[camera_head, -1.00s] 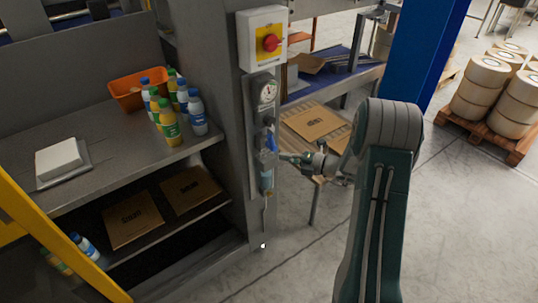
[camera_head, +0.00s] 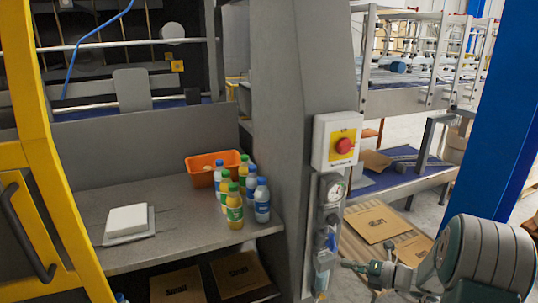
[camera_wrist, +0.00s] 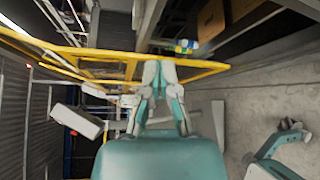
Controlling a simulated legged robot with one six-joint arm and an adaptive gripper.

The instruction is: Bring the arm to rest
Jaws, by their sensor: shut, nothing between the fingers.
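My arm enters the head view at the lower right, its thick grey joint (camera_head: 485,255) nearest the camera. My gripper (camera_head: 348,264) is at the left end of the arm, pointing left. In the picture it appears just right of the air regulator (camera_head: 322,258) on the grey post; I cannot tell the gap in depth. In the wrist view my gripper (camera_wrist: 160,72) has its two fingers together, with nothing held. A yellow guard frame (camera_wrist: 100,65) crosses beyond the fingertips there.
A red-knobbed switch box (camera_head: 338,141) and a gauge (camera_head: 332,188) are on the post. Left of it, a grey shelf (camera_head: 175,240) bears several bottles, an orange bin (camera_head: 205,178) and a white block (camera_head: 127,220). A blue column (camera_head: 508,120) stands right. Concrete floor (camera_wrist: 240,115) shows open in the wrist view.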

